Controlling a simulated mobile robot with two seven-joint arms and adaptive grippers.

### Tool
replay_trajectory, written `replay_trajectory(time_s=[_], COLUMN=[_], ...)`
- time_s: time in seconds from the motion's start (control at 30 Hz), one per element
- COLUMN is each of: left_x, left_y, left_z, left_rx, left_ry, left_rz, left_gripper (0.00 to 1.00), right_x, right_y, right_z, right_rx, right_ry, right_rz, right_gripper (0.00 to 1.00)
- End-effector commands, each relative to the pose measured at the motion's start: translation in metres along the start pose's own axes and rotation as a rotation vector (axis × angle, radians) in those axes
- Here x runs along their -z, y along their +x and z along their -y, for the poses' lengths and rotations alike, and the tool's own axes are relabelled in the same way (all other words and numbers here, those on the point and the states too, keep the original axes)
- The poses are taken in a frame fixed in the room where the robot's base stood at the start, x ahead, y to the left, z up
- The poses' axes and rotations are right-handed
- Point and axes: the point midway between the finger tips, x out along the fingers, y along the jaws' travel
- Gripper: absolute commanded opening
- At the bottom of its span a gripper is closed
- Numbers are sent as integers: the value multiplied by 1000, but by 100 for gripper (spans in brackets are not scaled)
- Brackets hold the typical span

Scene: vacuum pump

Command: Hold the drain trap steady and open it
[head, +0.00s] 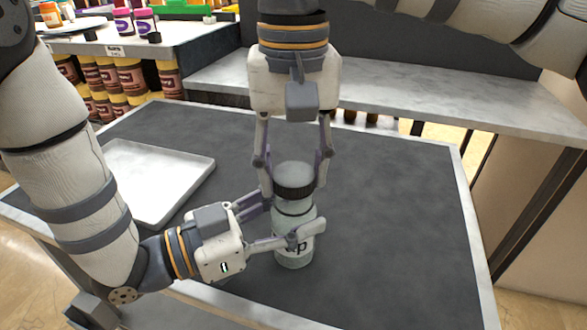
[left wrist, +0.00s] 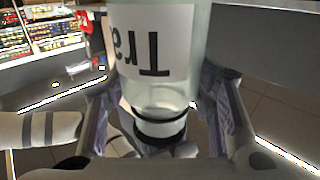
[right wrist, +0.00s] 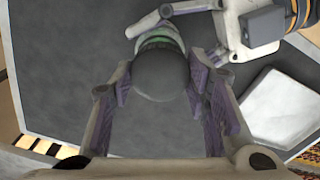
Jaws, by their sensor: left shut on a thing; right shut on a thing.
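The drain trap (head: 294,258) is a clear jar with a dark lid (head: 294,178) and a white label, standing upright on the dark worktop. My left gripper (head: 289,222) comes in from the left and is shut on the jar's body. In the left wrist view the jar (left wrist: 200,85) is between my fingers, its label lettering upside down. My right gripper (head: 293,188) points down from above and is shut on the lid. In the right wrist view the dark lid (right wrist: 162,72) is between the purple-padded fingers. Part of the label is hidden behind a left finger.
An empty white tray (head: 160,178) lies to the left on the dark mat (head: 400,220). The mat is clear to the right of the jar. A raised grey shelf (head: 450,100) runs along the back. Shelves with several jars (head: 120,75) stand at the back left.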

Motion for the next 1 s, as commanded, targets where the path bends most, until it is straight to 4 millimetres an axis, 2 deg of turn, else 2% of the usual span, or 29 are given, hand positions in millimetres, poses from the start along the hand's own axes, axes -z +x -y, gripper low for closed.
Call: replay_trajectory(time_s=[0.23, 0.5, 0.73, 0.77, 0.83, 0.87, 1.0], left_x=[-1, -1, -1, -1, -1, -1, -1], left_y=[0, 0, 0, 0, 0, 0, 0], left_z=[-1, -1, -1, -1, 0, 0, 0], left_rx=[-1, -1, -1, -1, -1, -1, -1], left_ry=[-3, -3, -3, -3, -3, -2, -1], left_rz=[3, 3, 3, 3, 2, 2, 1], left_gripper=[0, 0, 0, 54, 70, 73, 73], right_x=[0, 1, 0, 0, 0, 0, 0], right_y=[-1, -37, -40, -40, -40, -40, -40], right_z=[0, 0, 0, 0, 0, 0, 0], right_rx=[0, 0, 0, 0, 0, 0, 0], right_ry=[0, 2, 1, 1, 1, 1, 1], right_rz=[0, -2, 0, 0, 0, 0, 0], right_gripper=[9, 9, 9, 9, 9, 9, 9])
